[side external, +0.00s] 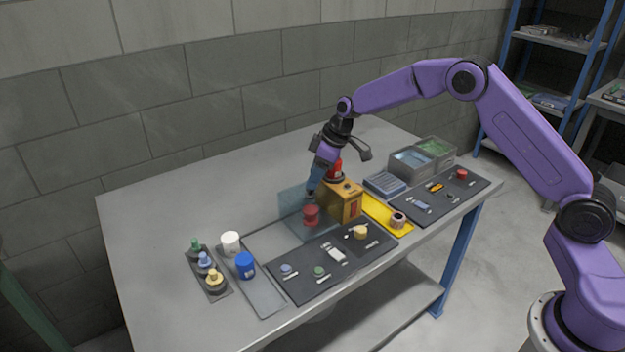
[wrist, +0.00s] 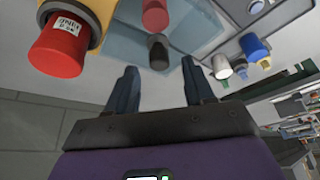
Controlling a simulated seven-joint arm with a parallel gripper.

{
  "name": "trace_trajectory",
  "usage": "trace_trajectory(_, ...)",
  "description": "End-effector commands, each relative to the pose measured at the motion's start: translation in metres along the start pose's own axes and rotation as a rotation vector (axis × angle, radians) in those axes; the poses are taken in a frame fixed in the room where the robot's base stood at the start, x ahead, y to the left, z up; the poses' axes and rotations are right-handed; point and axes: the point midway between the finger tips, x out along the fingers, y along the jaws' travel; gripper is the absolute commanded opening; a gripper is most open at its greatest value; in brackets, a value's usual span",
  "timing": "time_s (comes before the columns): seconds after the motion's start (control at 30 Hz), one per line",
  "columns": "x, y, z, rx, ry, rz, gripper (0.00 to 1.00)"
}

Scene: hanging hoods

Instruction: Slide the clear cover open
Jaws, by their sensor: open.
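The clear cover (side external: 291,203) is a pale bluish see-through panel beside a yellow box (side external: 345,203). It also shows across the top of the wrist view (wrist: 203,32). A red cylinder (side external: 311,215) shows by the panel; I cannot tell if it is behind it. In the wrist view a dark round knob (wrist: 158,50) stands on or by the panel. My gripper (wrist: 160,68) is open, with its fingertips on either side of the knob's near end. Contact cannot be told. In the side view my gripper (side external: 311,192) is close to the panel and the box's left side.
The yellow box carries a large red button (wrist: 57,45) close to my gripper's left in the wrist view. A white cylinder (side external: 230,243) and a blue one (side external: 245,265) stand left. A dark panel (side external: 300,293) lies in front. Trays (side external: 411,163) stand right. The table's back left is clear.

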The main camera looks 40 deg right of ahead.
Motion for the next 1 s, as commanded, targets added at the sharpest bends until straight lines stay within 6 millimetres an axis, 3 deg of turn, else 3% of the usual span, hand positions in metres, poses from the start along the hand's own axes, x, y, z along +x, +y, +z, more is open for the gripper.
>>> trace_trajectory(0.2, 0.02, 0.0, -0.001, 0.0, 0.001, 0.0, 0.53)
trace_trajectory(0.57, 0.023, 0.0, 0.0, 0.0, 0.001, 0.0, 0.53)
trace_trajectory(0.7, 0.023, 0.0, 0.0, 0.0, 0.001, 0.0, 0.07)
trace_trajectory(0.73, 0.023, 0.0, 0.0, 0.0, 0.001, 0.0, 0.0)
trace_trajectory(1.0, 0.026, -0.008, -0.008, -0.003, 0.0, -0.002, 0.0)
